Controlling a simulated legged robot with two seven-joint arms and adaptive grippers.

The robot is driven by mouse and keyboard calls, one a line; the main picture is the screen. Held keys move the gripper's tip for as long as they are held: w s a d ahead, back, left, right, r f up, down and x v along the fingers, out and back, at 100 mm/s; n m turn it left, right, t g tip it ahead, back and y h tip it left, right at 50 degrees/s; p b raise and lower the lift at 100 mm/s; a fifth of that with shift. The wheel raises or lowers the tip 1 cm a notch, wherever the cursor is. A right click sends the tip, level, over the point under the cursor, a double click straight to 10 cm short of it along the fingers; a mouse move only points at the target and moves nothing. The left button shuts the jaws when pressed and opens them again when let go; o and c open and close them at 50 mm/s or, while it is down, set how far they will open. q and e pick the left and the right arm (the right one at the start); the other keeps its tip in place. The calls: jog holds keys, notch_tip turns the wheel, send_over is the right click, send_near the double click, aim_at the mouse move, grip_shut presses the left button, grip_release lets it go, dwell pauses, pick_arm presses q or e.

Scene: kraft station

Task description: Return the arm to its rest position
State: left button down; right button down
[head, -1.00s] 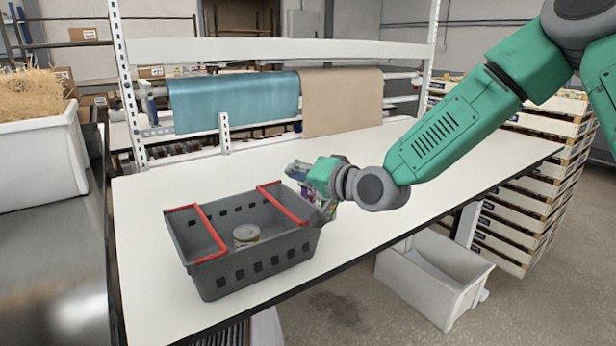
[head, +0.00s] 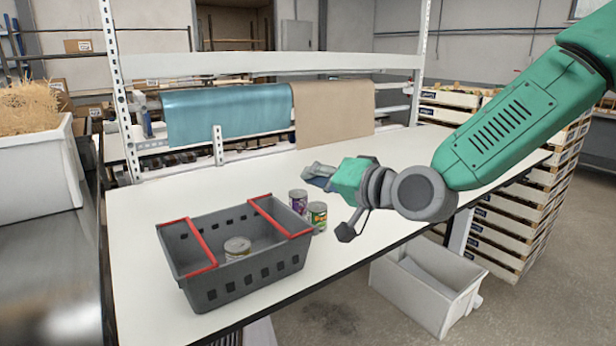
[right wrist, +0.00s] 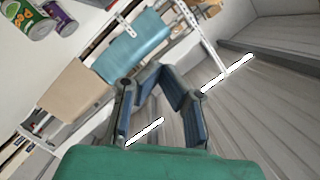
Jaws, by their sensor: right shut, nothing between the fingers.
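My right arm comes in from the right in the head view. Its gripper (head: 318,176) is above the white table, right of and behind the basket, apart from the cans. In the right wrist view my right gripper (right wrist: 165,75) shows its fingers closed together with nothing between them. A grey basket (head: 245,275) with two red handles stands on the table and holds one can (head: 237,248). A purple can (head: 298,202) and a green can (head: 317,216) stand beside the basket's right side. My left gripper is not in view.
The white table (head: 140,290) is clear behind the basket and at its right end. A rack with teal (head: 230,115) and tan (head: 335,110) rolls stands behind it. A white bin (head: 425,285) sits on the floor in front. Stacked crates (head: 510,225) stand at the right.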

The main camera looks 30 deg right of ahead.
jog(key=shift+d, duration=0.2)
jog(key=s+a+f+n+g+h+b, duration=0.15)
jog(key=s+f+g, duration=0.3)
jog(key=f, duration=1.05)
jog(key=s+a+f+n+g+h+b, duration=0.1)
jog(key=s+f+n+g, duration=0.3)
jog(key=f, duration=1)
jog(key=s+f+n+g+h+b, duration=0.1)
jog(key=s+f+g, duration=0.2)
jog(key=s+f, duration=0.6)
jog(key=s+f+n+g+h+b, duration=0.1)
jog(key=s+f+g, duration=0.2)
jog(key=s+f, duration=0.7)
jog(key=s, duration=0.5)
jog(key=shift+w+f+n+g, duration=0.1)
jog(key=shift+n+g, duration=0.15)
